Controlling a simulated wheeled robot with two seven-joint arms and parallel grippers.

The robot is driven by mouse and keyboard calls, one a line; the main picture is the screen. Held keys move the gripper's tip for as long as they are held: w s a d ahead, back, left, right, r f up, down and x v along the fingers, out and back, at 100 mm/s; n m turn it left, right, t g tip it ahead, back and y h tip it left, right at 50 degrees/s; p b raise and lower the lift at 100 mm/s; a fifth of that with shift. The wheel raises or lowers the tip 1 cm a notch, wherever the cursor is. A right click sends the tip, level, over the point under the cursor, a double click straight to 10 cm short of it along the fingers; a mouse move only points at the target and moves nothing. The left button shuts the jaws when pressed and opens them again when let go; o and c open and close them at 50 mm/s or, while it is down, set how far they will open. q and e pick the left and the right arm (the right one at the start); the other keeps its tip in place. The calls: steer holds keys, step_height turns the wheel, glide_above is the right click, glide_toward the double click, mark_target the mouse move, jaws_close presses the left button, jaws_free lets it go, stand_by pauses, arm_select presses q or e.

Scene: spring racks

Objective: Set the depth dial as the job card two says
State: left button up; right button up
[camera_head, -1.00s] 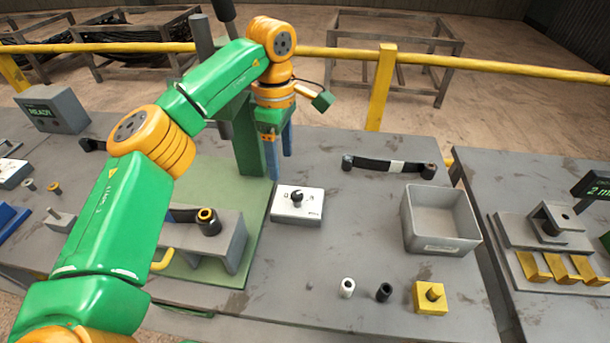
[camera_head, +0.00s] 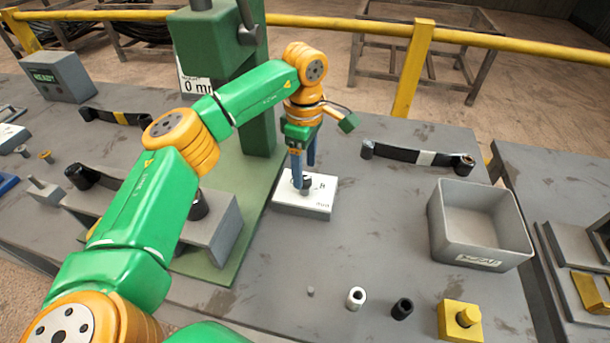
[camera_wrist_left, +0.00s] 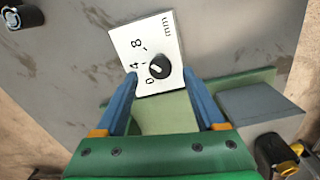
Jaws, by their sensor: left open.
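The depth dial is a black knob (camera_wrist_left: 159,66) on a white box (camera_head: 303,205) on the bench, marked 0, 4, 8 and mm. The knob has a white line, but I cannot tell exactly which mark it points at. My left gripper (camera_head: 303,178) is open, pointing down at the box. In the left wrist view its blue fingers (camera_wrist_left: 160,84) stand on either side of the knob, apart from it as far as I can see. In the head view a finger partly hides the knob. I see no job card I can read. My right gripper is out of view.
A grey bin (camera_head: 480,252), a black strap (camera_head: 415,156), a yellow block (camera_head: 460,320) and small cylinders (camera_head: 402,308) lie to the right. Bench between is clear.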

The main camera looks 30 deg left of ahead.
mark_target(307, 180)
arm_select(q)
steer(key=shift+f, duration=1.3)
jaws_close()
steer(key=shift+n, duration=0.3)
steer(key=n+p, duration=0.1)
steer(key=n, duration=0.8)
steer(key=shift+p, duration=0.35)
steer(key=n, duration=0.5)
steer(key=shift+r+n, duration=0.1)
steer(key=shift+n, duration=0.3)
steer(key=shift+n+p, duration=0.45)
steer(key=shift+n, duration=1.75)
